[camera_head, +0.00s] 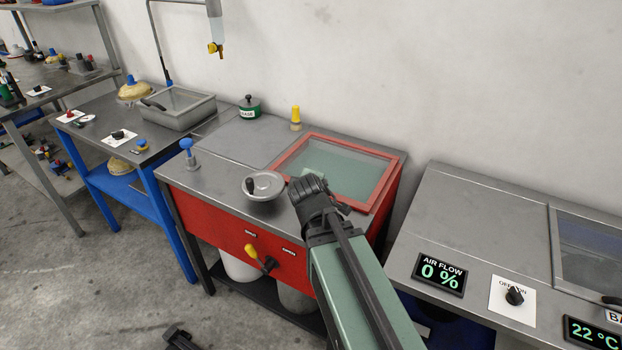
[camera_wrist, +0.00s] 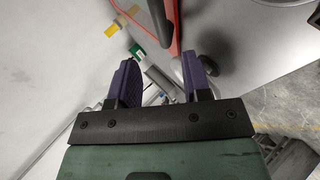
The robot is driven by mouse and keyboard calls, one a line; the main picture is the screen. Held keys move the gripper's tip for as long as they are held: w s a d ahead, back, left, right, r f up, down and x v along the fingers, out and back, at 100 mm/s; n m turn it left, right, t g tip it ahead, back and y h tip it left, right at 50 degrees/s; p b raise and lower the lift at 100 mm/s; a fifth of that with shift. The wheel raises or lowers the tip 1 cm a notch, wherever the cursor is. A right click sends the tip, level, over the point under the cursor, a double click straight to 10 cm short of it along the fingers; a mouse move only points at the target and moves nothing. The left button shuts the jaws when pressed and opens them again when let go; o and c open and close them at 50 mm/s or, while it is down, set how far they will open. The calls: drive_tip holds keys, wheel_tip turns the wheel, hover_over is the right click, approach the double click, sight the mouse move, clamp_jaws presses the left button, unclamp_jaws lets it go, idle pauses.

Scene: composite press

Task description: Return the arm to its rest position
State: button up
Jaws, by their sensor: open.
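My gripper (camera_wrist: 160,72) shows in the wrist view with its two dark purple fingers spread wide apart. I see nothing held between them. A grey surface and a red edge (camera_wrist: 174,25) lie beyond the fingertips. In the head view my green and black arm reaches up from the bottom over the red press cabinet (camera_head: 225,226). Its dark end is in front of the red-framed glass lid (camera_head: 377,155). The fingers cannot be made out clearly there.
A grey bench (camera_head: 476,220) with displays stands at right.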

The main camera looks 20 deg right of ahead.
drive_tip(key=shift+s+a, duration=0.1)
idle(0.3)
drive_tip(key=s+f+m+g, duration=0.1)
drive_tip(key=m, duration=0.1)
drive_tip(key=s+f+m+g, duration=0.1)
drive_tip(key=shift+s+a+f+m+g+y, duration=0.15)
drive_tip(key=shift+s+f+m+g+y, duration=0.15)
drive_tip(key=shift+s+f+m+g, duration=0.1)
drive_tip(key=s+a+m+g+p, duration=0.1)
drive_tip(key=s+a+m+g+y+p, duration=0.1)
drive_tip(key=s, duration=0.1)
drive_tip(key=shift+a+m+g, duration=0.15)
drive_tip(key=shift+m+g, duration=0.15)
drive_tip(key=shift+m, duration=0.1)
drive_tip(key=s+a+r+m+g+y+p, duration=0.2)
drive_tip(key=s+a+p, duration=0.4)
drive_tip(key=a, duration=0.3)
wheel_tip(320, 180, up, 3)
drive_tip(key=shift+s+a+f+m+g+y+p, duration=0.25)
drive_tip(key=shift+g+y, duration=0.35)
drive_tip(key=shift+g, duration=0.6)
